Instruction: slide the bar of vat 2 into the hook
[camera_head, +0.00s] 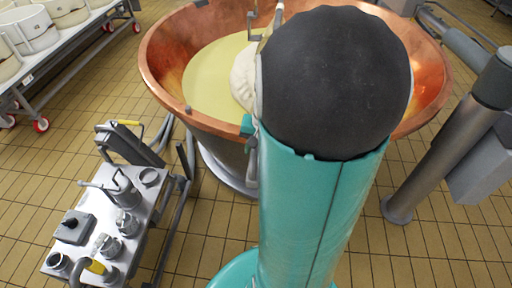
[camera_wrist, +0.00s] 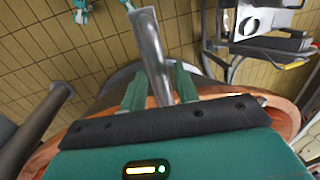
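The copper vat (camera_head: 165,60) with pale yellow liquid (camera_head: 208,82) stands at the top middle of the head view. A white mass (camera_head: 243,78) lies in it, partly hidden behind my arm. A small grey bracket (camera_head: 252,24) shows near the far rim; I cannot tell whether it is the hook. In the wrist view, a silver metal bar (camera_wrist: 150,45) runs down from the top edge between the two teal fingers of my gripper (camera_wrist: 160,82). The fingers stand apart on either side of it; whether they press on it is unclear.
A steel trolley (camera_head: 140,205) with pots and fittings stands at the lower left. A grey post (camera_head: 440,140) rises at the right. A rack with white tubs (camera_head: 35,28) is at the upper left.

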